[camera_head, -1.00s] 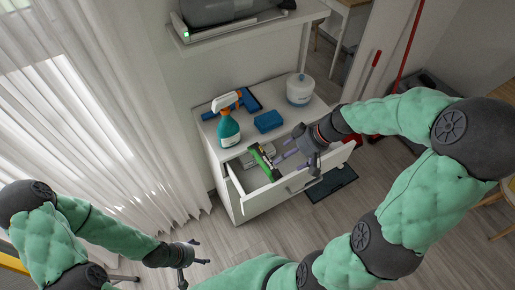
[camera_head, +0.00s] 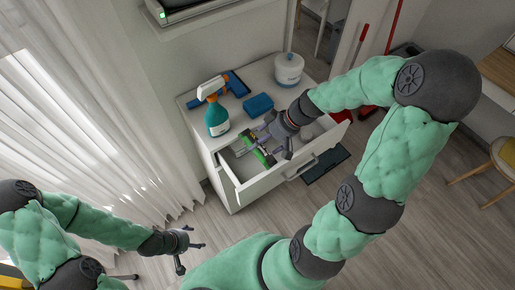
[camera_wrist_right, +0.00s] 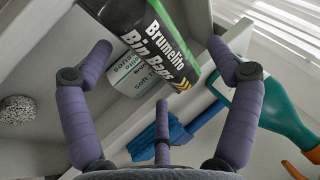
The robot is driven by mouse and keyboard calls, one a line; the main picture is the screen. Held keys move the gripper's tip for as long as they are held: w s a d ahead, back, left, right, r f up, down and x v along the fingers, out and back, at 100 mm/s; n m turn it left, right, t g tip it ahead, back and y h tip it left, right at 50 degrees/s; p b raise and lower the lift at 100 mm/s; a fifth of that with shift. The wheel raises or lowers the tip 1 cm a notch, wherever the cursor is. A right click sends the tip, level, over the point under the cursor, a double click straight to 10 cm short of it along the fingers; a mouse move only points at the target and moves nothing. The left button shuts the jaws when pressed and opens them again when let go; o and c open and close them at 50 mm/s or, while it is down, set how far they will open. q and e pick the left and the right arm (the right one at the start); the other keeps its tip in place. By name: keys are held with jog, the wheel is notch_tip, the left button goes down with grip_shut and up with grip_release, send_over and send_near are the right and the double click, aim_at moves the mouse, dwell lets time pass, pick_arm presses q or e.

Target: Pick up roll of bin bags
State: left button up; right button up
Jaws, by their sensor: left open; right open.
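The roll of bin bags (camera_head: 263,156) is a black and green cylinder in the open drawer (camera_head: 268,184). In the right wrist view the roll (camera_wrist_right: 152,38) shows its printed label and lies tilted across the top, between and beyond the spread fingers. My right gripper (camera_head: 270,143) is open over the drawer, close to the roll; its fingers (camera_wrist_right: 158,65) are not closed on it. Whether they touch it I cannot tell. In the head view the gripper hides part of the roll. My left gripper (camera_head: 192,246) is open, low at the left, away from the drawer.
A small labelled box (camera_wrist_right: 130,75) lies beside the roll. The drawer walls are close around the gripper.

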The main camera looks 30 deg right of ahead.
aim_at(261, 146)
jog(key=b+x, duration=0.1)
jog(key=x, duration=0.2)
jog(key=shift+s+d+f, duration=0.15)
jog(key=shift+d, duration=0.05)
jog(key=shift+a+f, duration=0.25)
jog(key=shift+f, duration=0.1)
jog(key=shift+c, duration=0.3)
jog(key=c, duration=1.5)
jog(key=shift+o, duration=0.2)
jog(key=shift+r, duration=0.15)
